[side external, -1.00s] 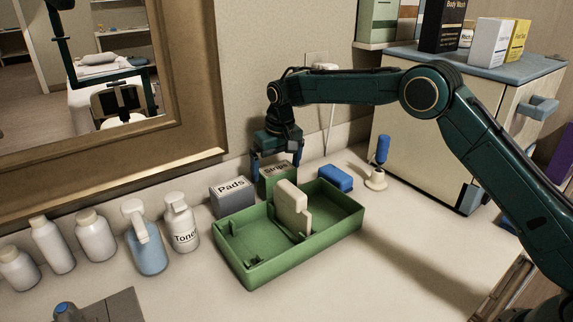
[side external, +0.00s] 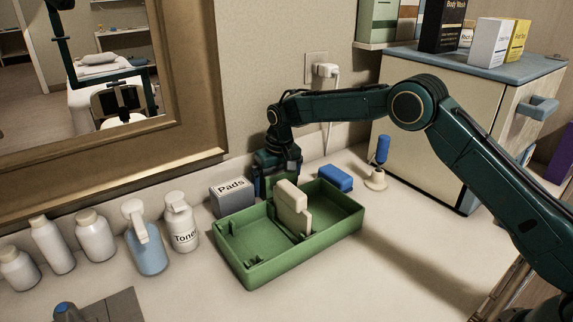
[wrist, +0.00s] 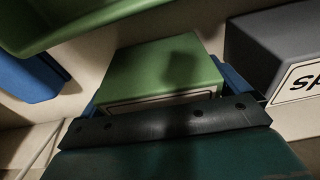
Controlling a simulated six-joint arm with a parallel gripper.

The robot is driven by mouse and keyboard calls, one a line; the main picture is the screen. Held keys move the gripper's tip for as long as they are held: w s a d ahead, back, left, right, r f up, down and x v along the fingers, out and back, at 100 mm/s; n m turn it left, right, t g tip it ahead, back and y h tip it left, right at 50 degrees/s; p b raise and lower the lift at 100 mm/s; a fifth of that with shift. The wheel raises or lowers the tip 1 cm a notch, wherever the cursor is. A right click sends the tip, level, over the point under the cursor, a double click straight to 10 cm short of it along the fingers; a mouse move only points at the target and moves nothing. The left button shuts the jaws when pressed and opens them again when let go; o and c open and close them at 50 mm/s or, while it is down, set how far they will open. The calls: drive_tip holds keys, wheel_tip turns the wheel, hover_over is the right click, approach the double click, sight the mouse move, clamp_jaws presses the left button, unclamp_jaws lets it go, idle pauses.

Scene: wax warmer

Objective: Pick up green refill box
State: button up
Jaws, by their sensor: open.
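The green refill box (wrist: 160,72) fills the middle of the wrist view, its top facing the camera and a label edge showing near my gripper. In the side view only a bit of the box (side external: 262,187) shows behind the green tray (side external: 262,277), the rest being hidden by my gripper and the tray. My gripper (side external: 277,176) is low over the box and open. In the wrist view the blue fingers of my gripper (wrist: 165,90) lie on either side of the box; contact cannot be told.
A grey Pads box (side external: 234,197) stands left of the green box, and a blue block (side external: 335,178) lies to the right. The tray holds an upright cream piece (side external: 293,207). White bottles (side external: 94,236) line the left.

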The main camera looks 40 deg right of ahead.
idle(0.3)
drive_tip(key=c, duration=0.9)
drive_tip(key=shift+o, duration=0.2)
drive_tip(key=shift+r, duration=0.2)
wheel_tip(320, 180, up, 10)
drive_tip(key=shift+f, duration=0.1)
